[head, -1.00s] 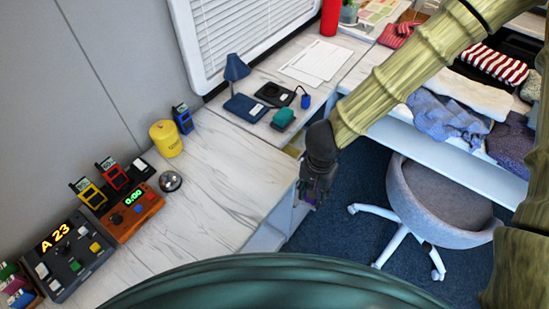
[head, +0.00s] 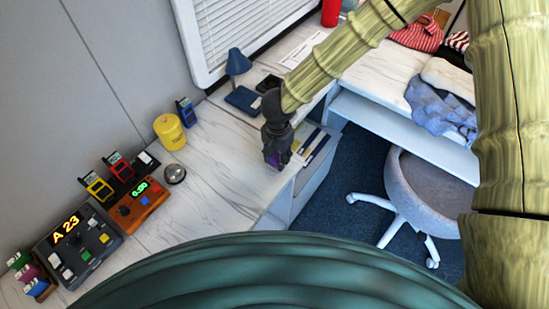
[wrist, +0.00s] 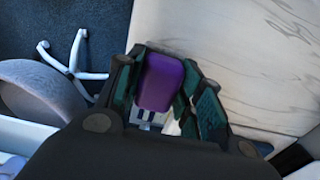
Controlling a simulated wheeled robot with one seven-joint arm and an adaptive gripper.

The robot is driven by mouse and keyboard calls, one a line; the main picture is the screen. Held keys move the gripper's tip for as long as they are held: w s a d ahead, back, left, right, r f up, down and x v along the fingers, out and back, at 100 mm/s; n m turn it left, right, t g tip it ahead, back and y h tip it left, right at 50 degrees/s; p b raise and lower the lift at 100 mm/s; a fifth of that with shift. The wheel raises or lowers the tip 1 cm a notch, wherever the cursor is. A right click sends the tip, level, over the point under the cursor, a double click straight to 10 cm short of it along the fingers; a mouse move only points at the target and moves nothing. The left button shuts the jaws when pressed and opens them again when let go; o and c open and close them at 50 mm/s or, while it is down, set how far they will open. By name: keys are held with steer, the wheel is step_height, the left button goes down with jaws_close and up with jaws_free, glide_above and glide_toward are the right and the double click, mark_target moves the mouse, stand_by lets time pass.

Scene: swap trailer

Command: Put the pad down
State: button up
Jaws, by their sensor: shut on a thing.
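A purple pad (wrist: 160,82) is held between the dark teal fingers of my gripper (wrist: 165,95) in the wrist view. In the head view my gripper (head: 277,158) points down by the front edge of the white wood-grain desk (head: 215,195), and only a sliver of purple shows at its tip. The wrist view shows pale desktop (wrist: 250,50) behind and to the right of the pad. I cannot tell how high the pad is above the desk.
An open drawer (head: 318,145) with items inside is right of my gripper. A grey swivel chair (head: 415,195) stands on blue carpet. A yellow canister (head: 169,131), bell (head: 174,174) and control boxes (head: 80,245) line the left. A blue lamp (head: 238,62) stands behind. The middle desktop is clear.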

mark_target(275, 161)
steer(key=shift+w+a+f, duration=0.2)
steer(key=shift+w+a, duration=0.15)
steer(key=shift+a, duration=0.1)
steer(key=shift+f+p, duration=0.7)
steer(key=shift+f, duration=0.95)
steer(key=o, duration=1.3)
steer(key=shift+f, duration=0.1)
steer(key=shift+c, duration=0.2)
step_height(275, 161, up, 12)
steer(key=shift+r+b, duration=0.15)
steer(key=shift+b, duration=0.7)
steer(key=shift+d, duration=0.1)
